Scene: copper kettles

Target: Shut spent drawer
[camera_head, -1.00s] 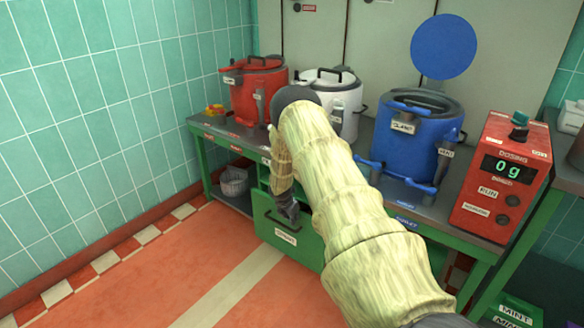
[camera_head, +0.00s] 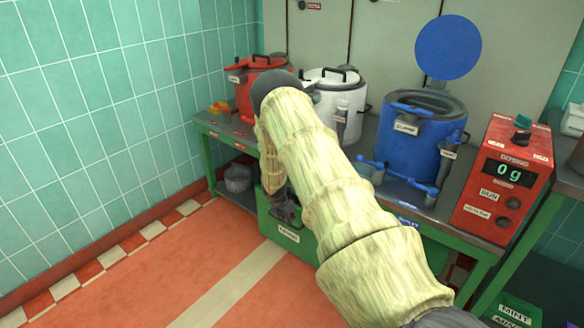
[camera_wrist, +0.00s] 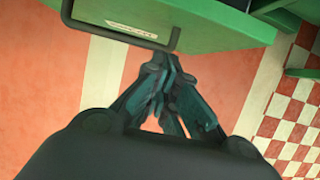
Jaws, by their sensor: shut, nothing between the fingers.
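The spent drawer is a green drawer (camera_head: 270,222) low under the left part of the bench, with a white label on its front. In the head view its front stands forward of the bench frame; how far it is open is hard to tell. In the wrist view its green front (camera_wrist: 225,32) fills the top, with the dark bar handle (camera_wrist: 158,46) and the label (camera_wrist: 130,22). My gripper (camera_wrist: 163,66) is shut and empty, just below the handle in that view. I cannot tell whether it touches. In the head view my gripper (camera_head: 287,212) is by the drawer front, and my arm hides part of the drawer.
On the bench stand a red kettle (camera_head: 246,95), a white kettle (camera_head: 350,95), a blue kettle (camera_head: 408,150) and a red dosing box (camera_head: 500,185). A grey basket (camera_head: 237,179) sits on the lower shelf. The floor (camera_head: 170,262) before the drawer is clear.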

